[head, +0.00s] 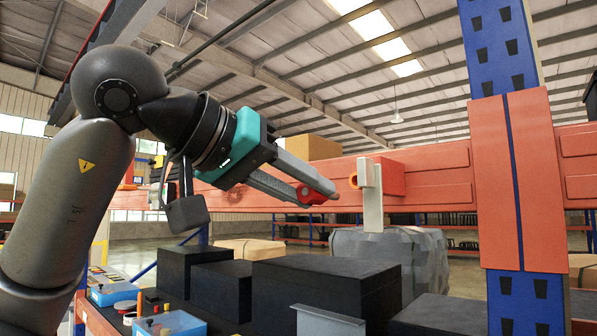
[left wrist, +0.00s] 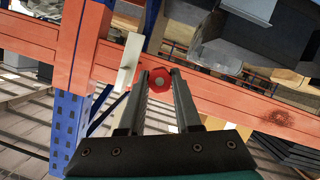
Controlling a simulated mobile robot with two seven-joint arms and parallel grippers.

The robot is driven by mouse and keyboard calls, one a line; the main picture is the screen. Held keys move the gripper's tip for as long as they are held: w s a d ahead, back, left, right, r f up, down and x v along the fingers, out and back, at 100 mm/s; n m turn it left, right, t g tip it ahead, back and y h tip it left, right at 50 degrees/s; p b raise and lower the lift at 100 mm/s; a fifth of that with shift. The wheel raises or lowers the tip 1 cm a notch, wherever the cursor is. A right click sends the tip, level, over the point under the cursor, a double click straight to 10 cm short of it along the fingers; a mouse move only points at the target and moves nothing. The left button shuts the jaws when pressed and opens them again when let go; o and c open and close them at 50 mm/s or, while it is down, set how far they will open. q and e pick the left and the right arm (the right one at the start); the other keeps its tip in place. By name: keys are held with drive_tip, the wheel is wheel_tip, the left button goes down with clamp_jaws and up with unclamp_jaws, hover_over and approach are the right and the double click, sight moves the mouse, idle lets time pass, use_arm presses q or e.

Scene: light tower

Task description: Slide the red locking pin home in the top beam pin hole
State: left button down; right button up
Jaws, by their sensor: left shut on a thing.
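My left gripper (head: 318,190) comes in from the left and is shut on the red locking pin (head: 305,193). In the left wrist view the pin's round red head (left wrist: 160,80) with a pale centre sits between the two fingertips (left wrist: 160,84). The orange top beam (head: 440,180) runs behind. A pale upright plate (head: 372,205) stands against an orange block on the beam, right of the fingertips. A small orange ring (head: 353,180) shows at the plate's left side; a gap in the picture separates it from the fingertips. The pin's shaft is hidden.
A blue upright post (head: 503,50) with an orange sleeve crosses the beam at right. Black boxes (head: 325,285) stand below the gripper, with blue bins (head: 170,323) at lower left. A grey wrapped load (head: 395,255) and a cardboard box (head: 310,148) are behind.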

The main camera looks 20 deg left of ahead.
use_arm(q)
drive_tip(key=shift+s+a+r, duration=0.1)
drive_tip(key=shift+s+r, duration=0.25)
drive_tip(key=shift+r, duration=0.3)
drive_tip(key=shift+s+r, duration=0.35)
drive_tip(key=shift+r, duration=0.25)
drive_tip(key=shift+w+p, duration=0.1)
drive_tip(key=shift+p, duration=0.2)
drive_tip(key=w, duration=0.1)
drive_tip(key=w+d+p, duration=0.1)
drive_tip(key=w, duration=0.1)
drive_tip(key=w+p, duration=0.1)
drive_tip(key=shift+w+d, duration=0.25)
drive_tip(key=shift+d, duration=0.1)
drive_tip(key=shift+f, duration=0.1)
drive_tip(key=shift+p, duration=0.5)
drive_tip(key=shift+w+d+p, duration=0.25)
drive_tip(key=shift+w+p, duration=0.1)
drive_tip(key=shift+w, duration=0.35)
drive_tip(key=shift+w+d+p, duration=0.25)
drive_tip(key=shift+w+p, duration=0.1)
drive_tip(key=shift+w, duration=0.3)
drive_tip(key=shift+w+d+p, duration=0.25)
drive_tip(key=shift+w+p, duration=0.1)
drive_tip(key=shift+w, duration=0.35)
